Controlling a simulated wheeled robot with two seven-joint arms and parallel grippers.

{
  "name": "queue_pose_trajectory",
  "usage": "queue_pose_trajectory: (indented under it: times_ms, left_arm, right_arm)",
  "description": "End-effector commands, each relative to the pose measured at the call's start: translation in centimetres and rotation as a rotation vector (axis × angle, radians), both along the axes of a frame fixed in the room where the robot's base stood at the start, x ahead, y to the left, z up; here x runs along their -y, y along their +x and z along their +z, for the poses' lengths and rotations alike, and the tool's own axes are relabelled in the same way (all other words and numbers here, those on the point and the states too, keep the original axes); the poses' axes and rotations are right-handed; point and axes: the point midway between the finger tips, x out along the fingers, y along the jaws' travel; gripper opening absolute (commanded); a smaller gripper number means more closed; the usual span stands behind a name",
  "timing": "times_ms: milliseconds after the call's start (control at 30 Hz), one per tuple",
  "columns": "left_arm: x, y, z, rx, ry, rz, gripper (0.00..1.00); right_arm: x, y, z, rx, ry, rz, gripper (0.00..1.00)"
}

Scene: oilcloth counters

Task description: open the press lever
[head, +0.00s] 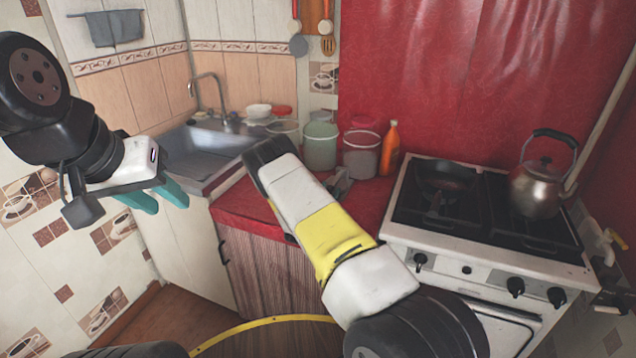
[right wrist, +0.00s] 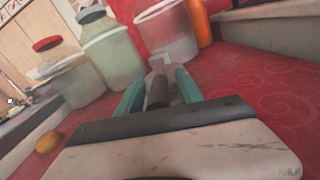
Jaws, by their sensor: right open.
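In the head view a grey piece (head: 340,183), likely the press, shows beside my right forearm, which hides my right gripper there. My left gripper (head: 168,206) hangs open and empty at the left, in front of the cabinet.
Lidded containers (right wrist: 112,50) and an orange bottle (head: 389,149) stand behind the press. The stove (head: 480,245) with a kettle (head: 540,185) is to the right, and the sink (head: 200,150) to the left. A small orange object (right wrist: 48,142) lies left of my right gripper.

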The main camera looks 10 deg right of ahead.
Motion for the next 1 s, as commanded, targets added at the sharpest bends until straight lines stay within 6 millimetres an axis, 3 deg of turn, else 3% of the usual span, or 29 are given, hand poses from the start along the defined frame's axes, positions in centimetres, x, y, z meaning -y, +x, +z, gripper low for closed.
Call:
queue_pose_trajectory:
  times_ms: [200,400,433,1000]
  left_arm:
    - [0.00,0.00,0.00,0.000,0.000,0.000,0.36]
    - [0.00,0.00,0.00,0.000,0.000,0.000,0.36]
    - [0.00,0.00,0.00,0.000,0.000,0.000,0.36]
    - [0.00,0.00,0.00,0.000,0.000,0.000,0.36]
  right_arm:
    - [-0.02,0.01,0.00,0.000,0.000,0.000,0.41]
    - [-0.03,0.00,0.02,0.000,0.000,0.000,0.02]
    - [-0.03,-0.01,0.01,0.000,0.000,0.000,0.00]
    - [-0.05,-0.01,0.03,0.001,0.001,0.000,0.00]
